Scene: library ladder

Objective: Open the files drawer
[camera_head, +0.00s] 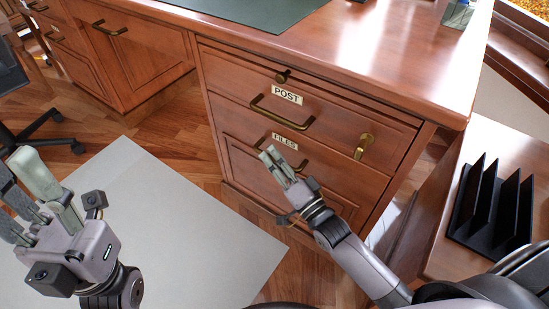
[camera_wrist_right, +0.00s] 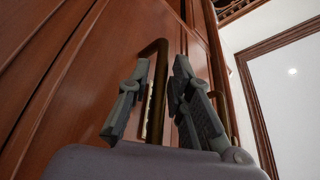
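The files drawer (camera_head: 240,165) is the lower drawer of the desk pedestal, with a label reading FILES (camera_head: 285,141). Its front looks flush with the frame, so it is closed. Its brass bar handle (camera_head: 297,166) is partly hidden by my right gripper (camera_head: 272,157), which is at the handle. In the right wrist view a brass bar (camera_wrist_right: 157,85) shows between the two parted fingers of my right gripper (camera_wrist_right: 165,85); contact cannot be told. My left gripper (camera_head: 28,180) is open and empty, over the pale floor mat at the left, away from the drawers.
The POST drawer (camera_head: 225,75) above is closed, with a brass handle (camera_head: 280,114) and a brass lever (camera_head: 363,146). A black file rack (camera_head: 492,205) stands on a low wooden surface at right. The grey mat (camera_head: 190,230) in front is clear. A chair base (camera_head: 45,130) is at left.

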